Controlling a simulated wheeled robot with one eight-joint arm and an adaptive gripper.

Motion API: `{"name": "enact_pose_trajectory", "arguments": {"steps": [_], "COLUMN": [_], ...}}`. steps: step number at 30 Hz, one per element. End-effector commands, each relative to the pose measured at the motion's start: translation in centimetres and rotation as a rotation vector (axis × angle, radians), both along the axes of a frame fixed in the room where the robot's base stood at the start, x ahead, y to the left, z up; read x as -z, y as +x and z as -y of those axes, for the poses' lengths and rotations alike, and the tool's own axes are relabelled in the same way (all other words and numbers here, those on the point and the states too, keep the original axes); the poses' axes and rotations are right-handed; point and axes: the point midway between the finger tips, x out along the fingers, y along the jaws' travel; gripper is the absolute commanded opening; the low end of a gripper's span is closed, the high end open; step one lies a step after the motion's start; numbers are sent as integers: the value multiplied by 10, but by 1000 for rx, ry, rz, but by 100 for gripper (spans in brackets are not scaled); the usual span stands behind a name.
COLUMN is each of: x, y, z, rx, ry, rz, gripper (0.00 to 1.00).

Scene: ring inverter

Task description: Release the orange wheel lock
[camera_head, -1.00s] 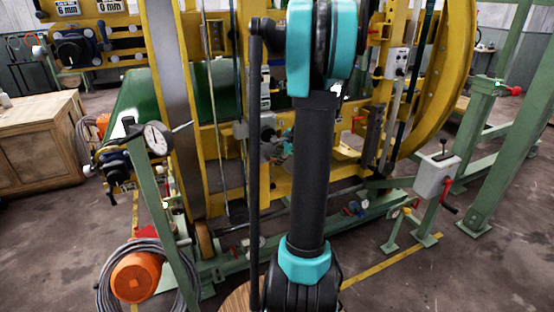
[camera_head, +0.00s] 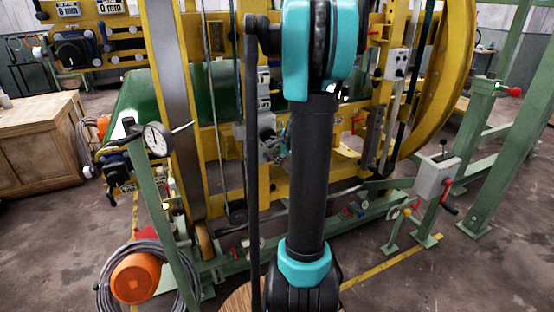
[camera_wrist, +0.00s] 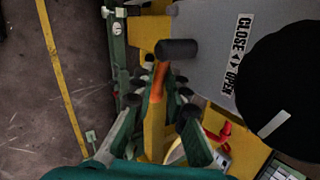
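An orange lever (camera_wrist: 159,82), which looks like the wheel lock, shows in the wrist view. It rises from a yellow part of the machine, with a black cylindrical handle (camera_wrist: 178,48) close to its upper end. My gripper (camera_wrist: 161,104) is open. Its dark-tipped green fingers stand on either side of the orange lever, but I cannot tell whether they touch it. In the head view, my gripper (camera_head: 274,150) is a small, partly hidden shape by the yellow frame, and the orange lever cannot be made out there.
A grey plate with a CLOSE/OPEN label (camera_wrist: 238,45) and a large black knob (camera_wrist: 285,85) lie right of the lever. A red handle (camera_wrist: 217,133) is below them. In the head view, the yellow ring (camera_head: 445,90) and green base rail (camera_head: 300,245) surround the work area.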

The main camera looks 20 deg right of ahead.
Motion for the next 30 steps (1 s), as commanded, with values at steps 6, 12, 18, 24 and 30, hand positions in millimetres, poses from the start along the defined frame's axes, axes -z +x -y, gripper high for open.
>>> {"name": "enact_pose_trajectory", "arguments": {"steps": [6,12,18,24,30], "x": [0,-3,-22,-50,-77], "y": [0,-2,-14,-34,-51], "z": [0,1,4,8,11], "rx": [0,1,2,2,2], "ry": [0,1,0,0,1], "rz": [0,0,1,0,1], "gripper": [21,21,21,21,21]}}
